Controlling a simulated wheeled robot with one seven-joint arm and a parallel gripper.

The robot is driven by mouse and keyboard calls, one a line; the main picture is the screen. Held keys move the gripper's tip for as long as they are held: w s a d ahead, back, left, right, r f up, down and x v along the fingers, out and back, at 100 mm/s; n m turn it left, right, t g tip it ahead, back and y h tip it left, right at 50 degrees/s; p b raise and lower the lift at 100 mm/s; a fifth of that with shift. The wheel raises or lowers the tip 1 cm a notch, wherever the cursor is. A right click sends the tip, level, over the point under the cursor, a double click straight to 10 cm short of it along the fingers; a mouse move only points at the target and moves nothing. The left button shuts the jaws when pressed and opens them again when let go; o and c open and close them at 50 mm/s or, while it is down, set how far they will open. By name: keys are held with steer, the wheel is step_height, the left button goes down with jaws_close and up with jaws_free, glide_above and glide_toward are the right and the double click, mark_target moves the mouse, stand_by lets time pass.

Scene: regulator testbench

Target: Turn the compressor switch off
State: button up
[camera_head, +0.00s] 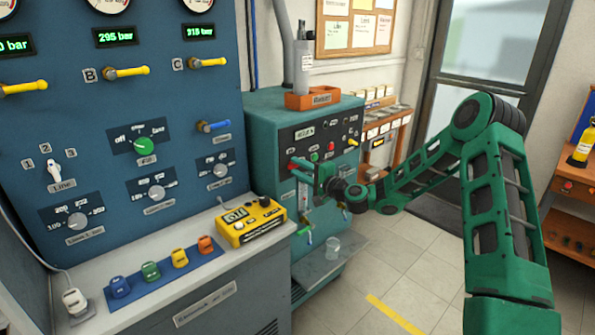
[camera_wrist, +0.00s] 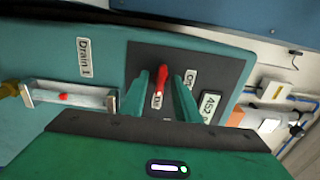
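The compressor is a teal cabinet (camera_head: 265,140) right of the blue panel in the head view, with a black control face. In the wrist view, a red switch lever (camera_wrist: 162,82) stands on a dark plate, with an "On" label by its lower end and an "Off" label to its right. My gripper (camera_wrist: 170,78) is open, its two green fingers apart on either side of the lever. I cannot tell if either finger touches it. In the head view my gripper (camera_head: 308,173) is at the cabinet's front and partly hides the switch area.
A yellow device (camera_head: 250,222) and several coloured tags lie on the bench at the left. A glass cup (camera_head: 332,248) stands on a low shelf below my gripper. In the wrist view, a "Drain 1" sight tube (camera_wrist: 70,96) is left of the switch.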

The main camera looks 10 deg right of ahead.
steer(key=shift+w, duration=0.1)
jaws_close()
steer(key=shift+f+n, duration=0.1)
steer(key=shift+n, duration=0.3)
steer(key=n, duration=1.7)
steer(key=shift+f, duration=0.2)
stand_by(0.4)
